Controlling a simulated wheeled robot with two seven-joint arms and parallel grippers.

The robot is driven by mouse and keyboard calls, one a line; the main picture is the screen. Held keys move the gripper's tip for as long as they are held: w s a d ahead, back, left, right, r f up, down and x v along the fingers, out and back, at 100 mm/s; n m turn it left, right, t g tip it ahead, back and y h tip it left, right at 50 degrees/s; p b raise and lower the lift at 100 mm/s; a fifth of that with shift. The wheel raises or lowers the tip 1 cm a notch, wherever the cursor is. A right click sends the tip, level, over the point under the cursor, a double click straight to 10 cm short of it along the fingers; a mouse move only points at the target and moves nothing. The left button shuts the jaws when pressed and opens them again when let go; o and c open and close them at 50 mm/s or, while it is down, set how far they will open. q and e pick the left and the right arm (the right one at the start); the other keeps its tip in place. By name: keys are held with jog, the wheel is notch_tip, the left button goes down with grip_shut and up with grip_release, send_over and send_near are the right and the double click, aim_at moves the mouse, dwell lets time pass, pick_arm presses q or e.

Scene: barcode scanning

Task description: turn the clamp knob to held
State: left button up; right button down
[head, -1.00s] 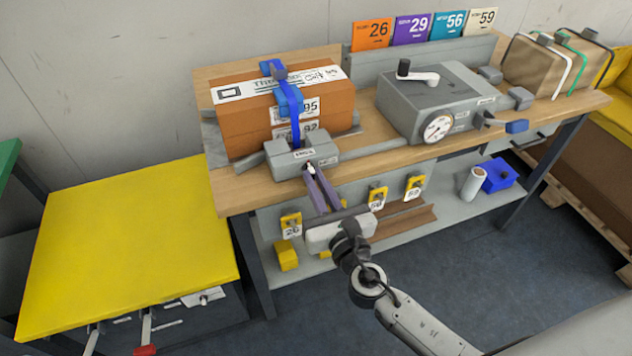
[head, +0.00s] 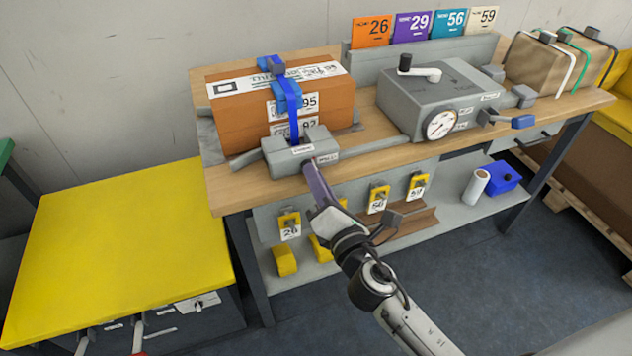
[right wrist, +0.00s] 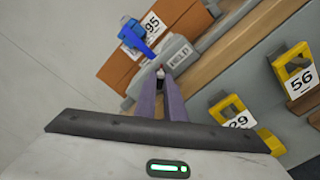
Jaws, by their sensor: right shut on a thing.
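The clamp block (head: 325,148) is a grey box at the table's front edge, before a brown carton (head: 235,125) with a blue strap (head: 291,98) running down to it. My left gripper is not in view.
A grey machine with a crank (head: 440,95) and gauge stands right of the clamp. Yellow numbered tags (head: 378,200) hang below the table front, near my right arm. A lower shelf holds a blue box (head: 503,176) and a white roll (head: 475,187). A yellow-topped cabinet (head: 120,250) stands left.

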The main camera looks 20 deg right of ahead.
jog(key=shift+f+m+b, duration=0.15)
jog(key=shift+m+b, duration=0.45)
jog(key=shift+m, duration=3.1)
jog(key=c, duration=1.8)
grip_release()
jog(key=shift+c, duration=0.2)
